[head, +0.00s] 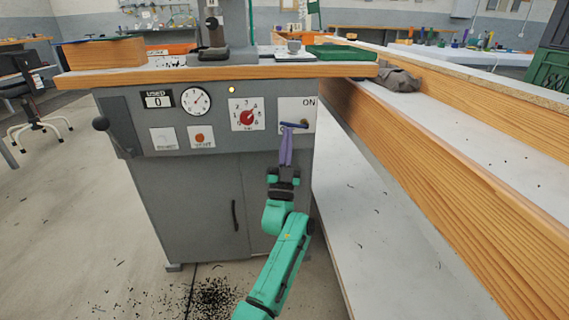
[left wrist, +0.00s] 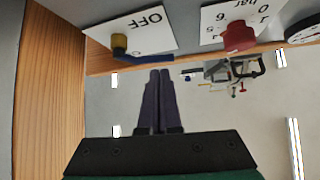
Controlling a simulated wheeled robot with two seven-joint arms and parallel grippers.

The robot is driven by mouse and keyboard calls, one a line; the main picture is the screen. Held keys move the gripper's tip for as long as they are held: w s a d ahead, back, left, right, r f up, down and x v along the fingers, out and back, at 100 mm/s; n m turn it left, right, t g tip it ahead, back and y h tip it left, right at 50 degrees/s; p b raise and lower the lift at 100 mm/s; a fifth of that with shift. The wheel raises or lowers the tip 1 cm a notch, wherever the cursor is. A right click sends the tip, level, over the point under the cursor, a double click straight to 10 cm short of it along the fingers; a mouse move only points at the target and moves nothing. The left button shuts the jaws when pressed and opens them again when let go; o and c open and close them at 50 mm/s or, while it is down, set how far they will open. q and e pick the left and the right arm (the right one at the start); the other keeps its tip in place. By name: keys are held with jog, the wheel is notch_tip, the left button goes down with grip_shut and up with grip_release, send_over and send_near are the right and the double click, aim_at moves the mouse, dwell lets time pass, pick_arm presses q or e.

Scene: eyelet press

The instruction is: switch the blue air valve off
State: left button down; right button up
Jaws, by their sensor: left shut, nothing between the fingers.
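The blue valve handle (head: 293,125) sits on a white plate (head: 306,105) at the right end of the grey press cabinet's front panel. It lies nearly level, and "ON" is printed above it. In the left wrist view the plate (left wrist: 155,28) appears upside down with "OFF" readable, and a brass-coloured valve part (left wrist: 119,41) shows with a little blue at it. My left gripper (head: 287,136) is shut and empty, its fingers pointing up just below the handle; I cannot tell whether they touch. The shut fingers also show in the left wrist view (left wrist: 158,73). My right gripper is not in view.
Left of the valve are a red dial (head: 247,117), a round gauge (head: 196,101) and an orange button (head: 199,138). The wooden worktop edge (head: 220,75) overhangs the panel. A long wooden-edged bench (head: 450,170) runs along the right. The floor at front left is open.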

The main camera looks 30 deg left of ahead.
pick_arm(q)
jog(key=p+v, duration=0.1)
jog(key=v, duration=1)
jog(key=shift+f, duration=0.2)
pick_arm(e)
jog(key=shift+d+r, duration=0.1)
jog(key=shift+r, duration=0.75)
pick_arm(q)
jog(key=shift+s+d, duration=0.1)
